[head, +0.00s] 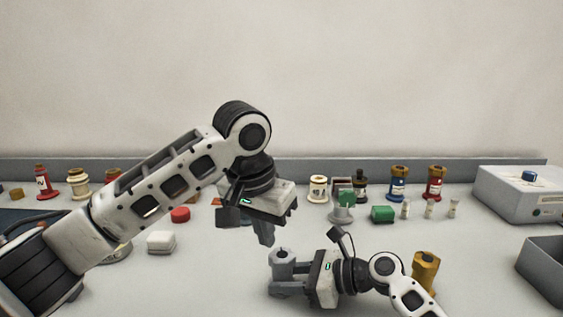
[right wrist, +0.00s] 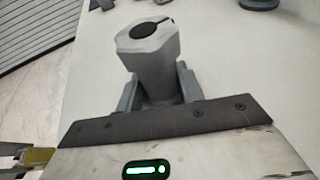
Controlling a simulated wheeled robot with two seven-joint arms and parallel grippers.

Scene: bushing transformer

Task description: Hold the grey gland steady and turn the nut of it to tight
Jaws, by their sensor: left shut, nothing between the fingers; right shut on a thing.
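The grey gland (head: 284,256) stands upright between the fingers of my right gripper (head: 280,284), low in the middle of the head view. The right wrist view shows the gland (right wrist: 155,72) close up, its faceted nut (right wrist: 147,38) on top around a dark round opening. The right fingers are shut on the gland's body below the nut. My left gripper (head: 267,237) is shut and empty, pointing down. It is above and slightly left of the gland, apart from the nut. How tight the nut sits cannot be told.
A yellow gland-like part (head: 425,266) stands right of my right wrist. A green block (head: 382,214), a grey round part (head: 342,210) and small bushings stand behind. A grey bin (head: 541,268) and a white box (head: 518,196) are at right.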

